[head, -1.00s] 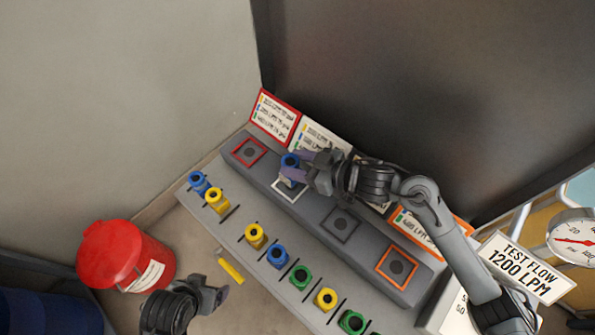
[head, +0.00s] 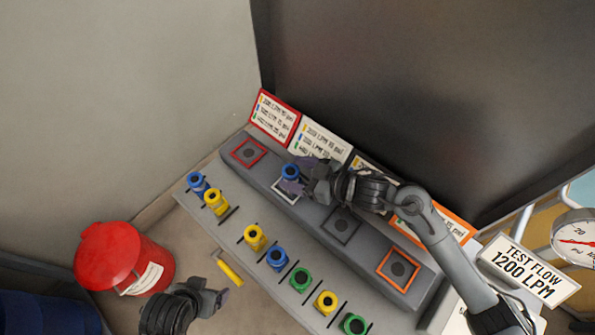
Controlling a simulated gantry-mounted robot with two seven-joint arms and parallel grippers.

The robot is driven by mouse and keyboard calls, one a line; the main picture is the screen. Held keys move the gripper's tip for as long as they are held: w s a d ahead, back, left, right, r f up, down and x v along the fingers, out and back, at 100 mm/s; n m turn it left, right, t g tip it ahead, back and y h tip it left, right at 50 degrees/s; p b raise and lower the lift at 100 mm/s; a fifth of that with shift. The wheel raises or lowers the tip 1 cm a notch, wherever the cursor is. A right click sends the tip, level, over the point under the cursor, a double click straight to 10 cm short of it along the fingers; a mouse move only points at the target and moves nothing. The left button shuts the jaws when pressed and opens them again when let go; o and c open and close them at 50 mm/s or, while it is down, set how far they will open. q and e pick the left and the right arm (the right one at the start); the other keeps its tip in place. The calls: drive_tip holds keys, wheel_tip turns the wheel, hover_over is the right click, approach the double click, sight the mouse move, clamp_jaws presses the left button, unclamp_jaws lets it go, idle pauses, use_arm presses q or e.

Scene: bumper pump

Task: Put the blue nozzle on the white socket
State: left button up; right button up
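My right gripper reaches in from the right. My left gripper (head: 214,291) is low at the left, looks open and empty, and is away from the nozzle.
Several blue, yellow and green nozzles stand on the lower ledge (head: 232,236). The red (head: 244,161), dark (head: 329,231) and orange (head: 384,279) sockets are empty. A yellow piece (head: 230,273) and a red canister (head: 112,262) lie near my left gripper. Label cards (head: 318,143) stand behind the block.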

drive_tip(key=shift+r, duration=0.2)
drive_tip(key=p+v, duration=0.1)
drive_tip(key=v, duration=1.1)
drive_tip(key=shift+p, duration=0.4)
